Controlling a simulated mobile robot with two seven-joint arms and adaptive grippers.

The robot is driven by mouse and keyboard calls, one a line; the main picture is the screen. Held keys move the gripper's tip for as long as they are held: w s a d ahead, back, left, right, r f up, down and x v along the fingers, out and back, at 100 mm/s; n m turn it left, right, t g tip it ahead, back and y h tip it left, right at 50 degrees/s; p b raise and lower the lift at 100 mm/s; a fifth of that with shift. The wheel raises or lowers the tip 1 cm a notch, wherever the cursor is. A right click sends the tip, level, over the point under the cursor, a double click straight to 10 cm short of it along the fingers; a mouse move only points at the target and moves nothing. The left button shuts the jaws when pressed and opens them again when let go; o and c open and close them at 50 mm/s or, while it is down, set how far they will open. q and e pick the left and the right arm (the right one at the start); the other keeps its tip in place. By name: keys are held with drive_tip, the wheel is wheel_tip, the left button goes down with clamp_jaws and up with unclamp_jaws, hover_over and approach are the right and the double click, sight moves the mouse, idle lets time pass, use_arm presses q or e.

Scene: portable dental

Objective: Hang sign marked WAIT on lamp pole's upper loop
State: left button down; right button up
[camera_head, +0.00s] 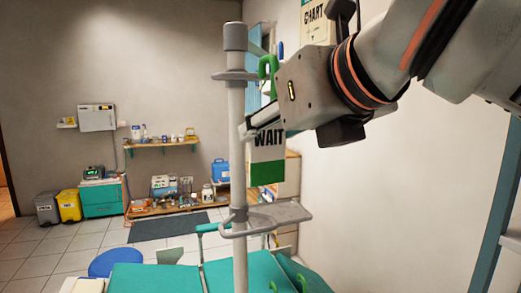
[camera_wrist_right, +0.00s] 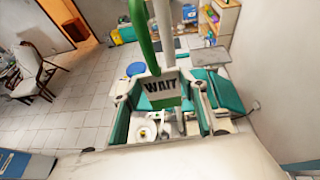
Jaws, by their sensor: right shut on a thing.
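The white and green WAIT sign (camera_head: 267,172) hangs upright from my right gripper (camera_head: 250,127), which is shut on it just right of the lamp pole. Its green hook (camera_head: 268,64) rises above the gripper. The grey lamp pole (camera_head: 238,165) stands upright. Its upper loop (camera_head: 228,76) sticks out near the top, and the hook overlaps the loop's right end in the picture; I cannot tell whether they touch. The wrist view shows the sign's lettering (camera_wrist_right: 161,88), the hook (camera_wrist_right: 142,38) and the pole (camera_wrist_right: 164,25) close beside it. My left gripper is not in view.
A grey lower loop and tray (camera_head: 278,214) are on the pole below the sign. A teal dental chair (camera_head: 155,278) stands beneath. A CHART sign (camera_head: 314,22) is on the right wall. Shelves (camera_head: 165,144) and bins stand far back. Air left of the pole is free.

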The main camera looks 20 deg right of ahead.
drive_tip(key=shift+w+d+r+m+h, duration=0.25)
drive_tip(key=shift+w+r, duration=0.1)
drive_tip(key=shift+r, duration=0.35)
drive_tip(key=shift+w+d+r+m+h, duration=0.25)
drive_tip(key=shift+w+r, duration=0.1)
drive_tip(key=shift+r, duration=0.35)
use_arm(q)
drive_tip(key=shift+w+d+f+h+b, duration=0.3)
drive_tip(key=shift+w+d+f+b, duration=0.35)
drive_tip(key=shift+b, duration=0.6)
use_arm(e)
drive_tip(key=r+x, duration=0.1)
drive_tip(key=x, duration=0.9)
drive_tip(key=shift+w+r, duration=0.15)
drive_tip(key=shift+w, duration=0.5)
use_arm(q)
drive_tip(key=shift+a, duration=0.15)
use_arm(e)
drive_tip(key=shift+a, duration=0.1)
